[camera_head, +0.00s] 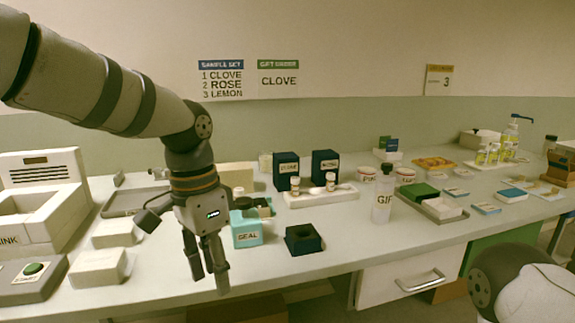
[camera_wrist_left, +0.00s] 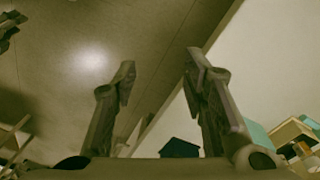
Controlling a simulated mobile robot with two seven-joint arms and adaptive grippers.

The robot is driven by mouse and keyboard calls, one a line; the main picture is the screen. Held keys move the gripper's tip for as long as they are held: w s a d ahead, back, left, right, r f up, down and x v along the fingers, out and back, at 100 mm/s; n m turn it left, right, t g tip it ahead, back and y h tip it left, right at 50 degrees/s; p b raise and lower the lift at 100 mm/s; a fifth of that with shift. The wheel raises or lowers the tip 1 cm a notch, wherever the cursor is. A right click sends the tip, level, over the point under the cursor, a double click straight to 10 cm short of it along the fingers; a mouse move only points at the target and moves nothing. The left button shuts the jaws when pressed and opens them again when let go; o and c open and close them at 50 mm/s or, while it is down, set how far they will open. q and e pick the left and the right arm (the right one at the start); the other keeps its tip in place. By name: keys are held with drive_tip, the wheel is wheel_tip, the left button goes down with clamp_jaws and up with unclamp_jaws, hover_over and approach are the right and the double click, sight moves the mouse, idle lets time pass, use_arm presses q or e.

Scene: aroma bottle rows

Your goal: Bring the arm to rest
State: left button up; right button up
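My left arm comes in from the left in the head view. Its gripper (camera_head: 208,274) hangs with its fingers down in front of the counter's front edge, left of the black square holder. In the left wrist view, the two fingers (camera_wrist_left: 155,78) stand apart with nothing between them, so the gripper is open and empty. The turquoise SEAL box (camera_head: 247,236) stands just right of and behind the gripper, apart from it. A rounded part of my right arm (camera_head: 520,290) shows at the bottom right, but its gripper is out of view.
The counter (camera_head: 345,232) is crowded. A black square holder (camera_head: 303,239), a white tray (camera_head: 325,198) with small bottles, two dark boxes (camera_head: 287,170) and a clear GIFT bottle (camera_head: 382,204) stand near its middle. White blocks (camera_head: 98,267) and a green-button box (camera_head: 33,277) lie left. The space before the counter is free.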

use_arm(q)
wheel_tip(320, 180, down, 13)
drive_tip(key=s+n+g, duration=0.1)
drive_tip(key=s+n, duration=0.1)
drive_tip(key=s+a+f+n+h, duration=0.1)
drive_tip(key=s+f+n, duration=0.1)
drive_tip(key=s+f, duration=0.9)
drive_tip(key=s+a+f+n+y, duration=0.1)
drive_tip(key=s+a+f+n, duration=0.2)
drive_tip(key=s, duration=0.8)
drive_tip(key=s+a+f+n, duration=0.2)
drive_tip(key=s+a+f, duration=0.3)
drive_tip(key=s, duration=0.6)
drive_tip(key=shift+a+f+n+g+y, duration=0.25)
drive_tip(key=shift+a+n+g+y, duration=0.15)
drive_tip(key=shift+a, duration=0.55)
